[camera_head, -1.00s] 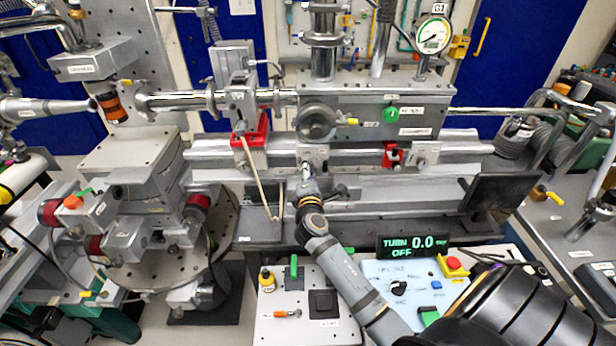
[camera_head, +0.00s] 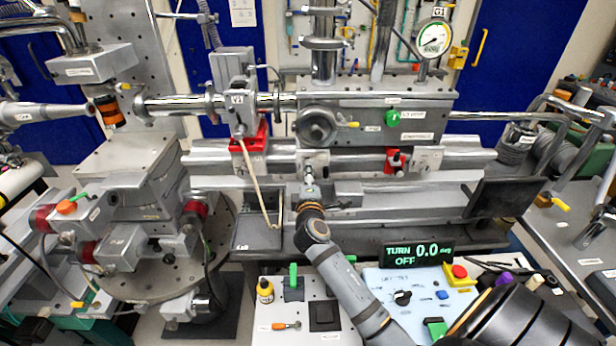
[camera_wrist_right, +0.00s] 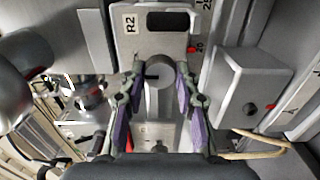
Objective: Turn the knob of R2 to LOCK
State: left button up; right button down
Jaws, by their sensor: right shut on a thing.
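R2 is a pale grey carriage (camera_head: 313,160) on the rail below the long grey box in the head view. My right gripper (camera_wrist_right: 160,80) is shut on this knob, one finger on each side. In the head view the gripper (camera_head: 309,183) reaches up to the front of R2, and its fingers mostly hide the knob. My left gripper is not in view.
A display (camera_head: 418,252) reads "TURN 0.0 deg OFF". A control panel (camera_head: 375,280) with a black knob and red button lies beneath my right arm. A dark plate (camera_head: 509,196) stands at right.

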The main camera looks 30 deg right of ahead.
jog(key=shift+f, duration=0.15)
jog(key=c, duration=1.2)
grip_release()
jog(key=shift+s, duration=0.1)
jog(key=v, duration=0.7)
jog(key=shift+s+a, duration=0.2)
